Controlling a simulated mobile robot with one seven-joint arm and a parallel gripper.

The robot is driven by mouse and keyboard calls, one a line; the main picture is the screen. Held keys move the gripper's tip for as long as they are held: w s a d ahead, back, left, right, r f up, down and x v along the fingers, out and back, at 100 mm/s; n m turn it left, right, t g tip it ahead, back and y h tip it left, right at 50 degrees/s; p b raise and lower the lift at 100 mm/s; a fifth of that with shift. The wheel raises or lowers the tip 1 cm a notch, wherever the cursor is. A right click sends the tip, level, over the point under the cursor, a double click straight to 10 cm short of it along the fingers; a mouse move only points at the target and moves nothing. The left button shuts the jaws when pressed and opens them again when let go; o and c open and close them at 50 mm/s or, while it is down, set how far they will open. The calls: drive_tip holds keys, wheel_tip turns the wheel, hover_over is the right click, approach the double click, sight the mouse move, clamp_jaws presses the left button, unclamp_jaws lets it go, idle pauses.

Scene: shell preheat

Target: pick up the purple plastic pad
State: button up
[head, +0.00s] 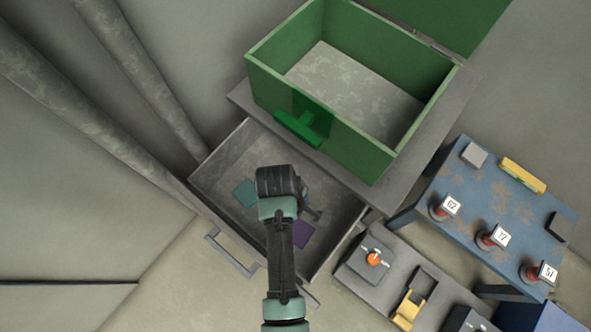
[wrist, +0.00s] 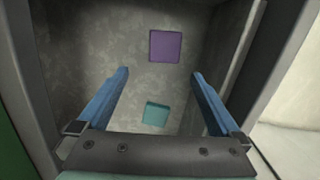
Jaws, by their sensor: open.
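The purple plastic pad (wrist: 164,47) is a flat square lying on the floor of an open grey drawer (wrist: 98,48). In the head view the pad (head: 303,233) shows just right of my forearm, partly hidden by it. My gripper (wrist: 162,88) is open and empty, with its two blue fingers pointing into the drawer. In the wrist view the purple pad lies beyond the fingertips, and a teal pad (wrist: 156,114) lies between the fingers. In the head view the teal pad (head: 246,193) is left of my wrist, and my gripper (head: 312,211) is mostly hidden by my arm.
A green open box (head: 361,136) stands on the grey cabinet above the drawer. The drawer walls rise close around my gripper. At right, a blue table (head: 483,201) holds red numbered items (head: 490,237) and blocks. A grey unit with an orange knob (head: 373,258) stands right of the drawer.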

drive_tip(key=shift+g, duration=0.3)
drive_tip(key=f+b, duration=0.1)
drive_tip(key=f, duration=0.2)
drive_tip(key=s+f+b, duration=0.1)
drive_tip(key=f, duration=0.2)
drive_tip(key=d+f+b, duration=0.1)
drive_tip(key=f+b, duration=0.1)
drive_tip(key=f, duration=0.1)
drive_tip(key=shift+s+f, duration=0.1)
drive_tip(key=shift+s, duration=0.2)
drive_tip(key=shift+w+d+f+b, duration=0.1)
drive_tip(key=shift+f+b, duration=1.7)
drive_tip(key=shift+f, duration=1)
drive_tip(key=shift+c, duration=0.2)
drive_tip(key=shift+r, duration=0.1)
drive_tip(key=c, duration=1.2)
